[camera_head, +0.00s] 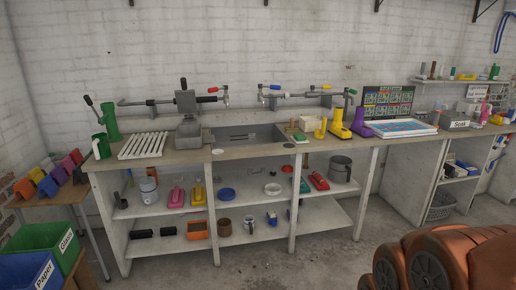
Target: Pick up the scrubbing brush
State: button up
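I cannot single out the scrubbing brush with certainty at this size. A small green and tan item (298,136) lies on the worktop (232,153) just right of the sink. Pink (177,197), yellow (198,195) and red (319,181) long items lie on the shelf below. Two dark, low blocks, one at the left (142,234) and one beside it (168,231), lie on the bottom shelf. Any of these may be a brush. My gripper is not in view.
The sink (250,134) is set into the worktop. Green (45,238) and blue (30,272) bins stand at the lower left. The concrete floor (250,268) before the bench is clear.

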aim_at(291, 128)
jog(key=i, duration=3.95)
jog(key=u, duration=0.9)
